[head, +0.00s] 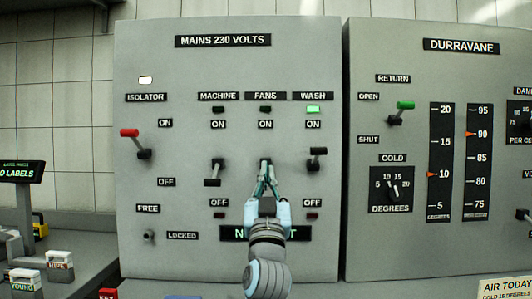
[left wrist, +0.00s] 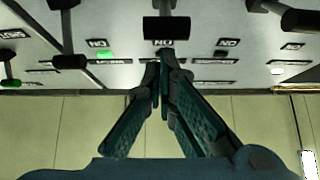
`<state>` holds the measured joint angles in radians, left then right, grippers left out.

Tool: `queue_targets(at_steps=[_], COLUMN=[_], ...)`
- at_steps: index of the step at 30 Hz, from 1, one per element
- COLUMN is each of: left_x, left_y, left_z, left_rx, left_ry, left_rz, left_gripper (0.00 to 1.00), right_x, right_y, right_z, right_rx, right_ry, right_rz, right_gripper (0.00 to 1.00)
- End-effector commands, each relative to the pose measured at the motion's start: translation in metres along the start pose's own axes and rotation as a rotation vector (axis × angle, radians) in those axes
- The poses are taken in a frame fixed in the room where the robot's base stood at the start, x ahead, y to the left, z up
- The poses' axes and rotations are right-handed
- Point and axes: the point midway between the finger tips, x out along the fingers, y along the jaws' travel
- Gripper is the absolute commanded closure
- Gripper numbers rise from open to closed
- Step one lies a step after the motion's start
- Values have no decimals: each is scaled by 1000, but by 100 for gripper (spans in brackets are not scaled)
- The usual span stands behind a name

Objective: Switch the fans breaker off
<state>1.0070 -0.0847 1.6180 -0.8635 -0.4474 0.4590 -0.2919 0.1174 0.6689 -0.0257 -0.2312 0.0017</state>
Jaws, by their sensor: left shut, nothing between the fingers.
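The fans breaker (head: 265,162) is in the middle of the mains panel (head: 190,90). My left gripper (head: 266,172) is in front of it, fingers together and empty, hiding most of its lever. In the left wrist view the breaker's black handle (left wrist: 165,28) shows just above the shut fingertips (left wrist: 160,58); I cannot tell whether they touch. The fans lamp (head: 265,109) by ON is dark. The OFF lamp is hidden behind my gripper. My right gripper is not in view.
The machine breaker (head: 212,182) is down at the left; the wash breaker (head: 318,151) is up at the right, its lamp (head: 313,109) green. The red isolator lever (head: 129,133) is farther left. The Durravane panel (head: 430,70) stands at the right.

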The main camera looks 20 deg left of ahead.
Motion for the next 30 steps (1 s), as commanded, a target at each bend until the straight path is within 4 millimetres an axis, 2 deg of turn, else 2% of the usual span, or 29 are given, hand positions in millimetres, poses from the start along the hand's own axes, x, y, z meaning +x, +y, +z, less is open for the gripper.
queue_targets(at_steps=[5, 8, 12, 18, 22, 30], left_x=[5, -19, -51, -81, -88, -88], left_y=[9, 11, 10, 9, 9, 9], left_z=[-32, -18, 0, 16, 19, 18], left_rx=[-9, -8, -7, -6, -7, -7], left_ry=[-1, -5, -5, -3, -2, -1], left_rz=[8, 10, 9, 8, 8, 8], left_gripper=[100, 100, 100, 100, 100, 100], right_x=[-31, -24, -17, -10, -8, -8], right_y=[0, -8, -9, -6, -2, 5], right_z=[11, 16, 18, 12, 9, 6], right_rx=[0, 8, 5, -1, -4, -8], right_ry=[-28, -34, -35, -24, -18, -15], right_rz=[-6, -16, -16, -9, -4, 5], right_gripper=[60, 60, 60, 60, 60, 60])
